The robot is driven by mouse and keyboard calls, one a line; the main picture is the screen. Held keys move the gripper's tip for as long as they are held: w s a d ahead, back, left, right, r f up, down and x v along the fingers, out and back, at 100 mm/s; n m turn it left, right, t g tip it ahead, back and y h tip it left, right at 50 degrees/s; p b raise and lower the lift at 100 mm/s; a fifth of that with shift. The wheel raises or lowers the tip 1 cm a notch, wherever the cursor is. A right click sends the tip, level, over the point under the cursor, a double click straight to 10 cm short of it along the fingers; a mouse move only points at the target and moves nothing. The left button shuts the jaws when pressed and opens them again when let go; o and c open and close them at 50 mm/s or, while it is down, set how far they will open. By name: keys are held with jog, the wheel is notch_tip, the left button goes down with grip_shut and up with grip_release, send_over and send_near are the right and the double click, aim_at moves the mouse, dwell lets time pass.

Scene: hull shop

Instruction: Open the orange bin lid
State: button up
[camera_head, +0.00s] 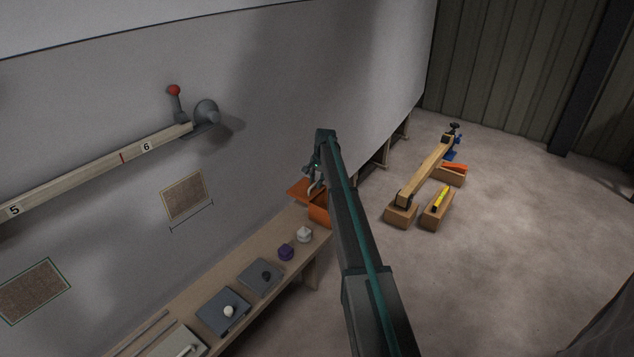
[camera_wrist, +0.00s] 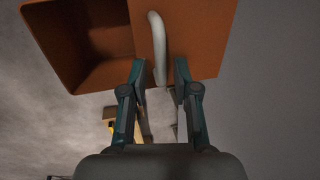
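The orange bin (camera_head: 320,210) stands at the far end of the wooden bench, partly hidden behind my arm in the head view. In the wrist view its dark open inside (camera_wrist: 80,45) shows at the left. The orange lid (camera_wrist: 200,40) covers the right part there; in the head view the lid (camera_head: 299,190) juts out left of the bin toward the wall. A pale curved handle (camera_wrist: 157,45) is on the lid. My gripper (camera_wrist: 160,72) is open, its two fingertips on either side of the handle's lower end, with gaps visible. The head view shows my gripper (camera_head: 315,178) just above the lid.
The bench (camera_head: 190,290) carries a white knob piece (camera_head: 304,234), a purple one (camera_head: 286,252) and grey plates (camera_head: 222,312). The grey wall (camera_head: 250,130) runs close along the bench. Wooden blocks with a beam (camera_head: 428,170) stand on the floor at right.

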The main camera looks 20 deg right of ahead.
jog(key=shift+r, duration=0.1)
notch_tip(320, 180, up, 12)
jog(key=s+d, duration=0.1)
jog(key=s, duration=0.1)
jog(key=shift+f, duration=0.2)
dwell(0.4)
jog(key=shift+d, duration=0.1)
